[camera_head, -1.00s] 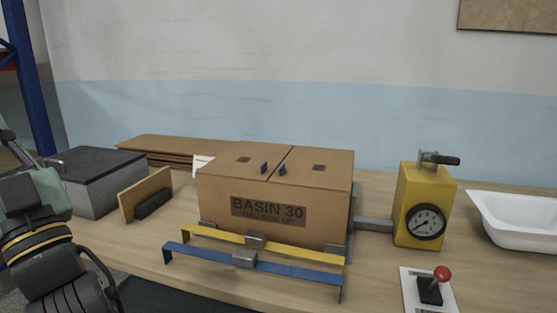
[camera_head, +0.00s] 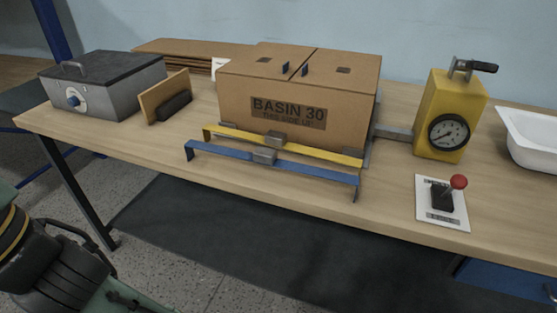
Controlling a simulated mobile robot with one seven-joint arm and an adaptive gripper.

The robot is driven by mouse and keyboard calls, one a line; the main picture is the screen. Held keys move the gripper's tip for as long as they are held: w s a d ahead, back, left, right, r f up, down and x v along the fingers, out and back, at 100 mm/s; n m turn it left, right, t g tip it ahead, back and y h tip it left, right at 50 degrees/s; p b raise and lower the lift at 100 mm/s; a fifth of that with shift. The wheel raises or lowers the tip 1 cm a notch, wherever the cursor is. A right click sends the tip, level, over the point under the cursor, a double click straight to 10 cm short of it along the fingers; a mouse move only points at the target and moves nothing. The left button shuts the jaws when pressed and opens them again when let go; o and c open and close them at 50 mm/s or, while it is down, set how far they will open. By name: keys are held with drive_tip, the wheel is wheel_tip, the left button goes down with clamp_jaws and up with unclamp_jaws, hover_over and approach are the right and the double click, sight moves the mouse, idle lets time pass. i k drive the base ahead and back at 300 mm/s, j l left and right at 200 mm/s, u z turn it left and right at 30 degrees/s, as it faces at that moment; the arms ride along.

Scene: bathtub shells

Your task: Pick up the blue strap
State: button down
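The blue strap (camera_head: 310,171) is a long stiff band with bent-down ends and a grey buckle (camera_head: 265,155) near its middle. It stands along the front edge of the wooden table, in front of a similar yellow strap (camera_head: 321,152). Behind both stands the cardboard box (camera_head: 285,90) marked BASIN 30. Part of my arm shows at the lower left, below the table top and well apart from the blue strap. My gripper's fingers are not in view.
A yellow device with a gauge (camera_head: 451,115) joins the box's right side by a grey bar. A red-knobbed lever (camera_head: 443,196) stands on a white plate at the front right. A grey case (camera_head: 108,86) and a wooden block (camera_head: 165,97) stand at left. A white basin (camera_head: 530,140) is far right.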

sight(263, 155)
drive_tip(key=l+u, duration=0.15)
drive_tip(key=u, duration=0.95)
drive_tip(key=i, duration=0.5)
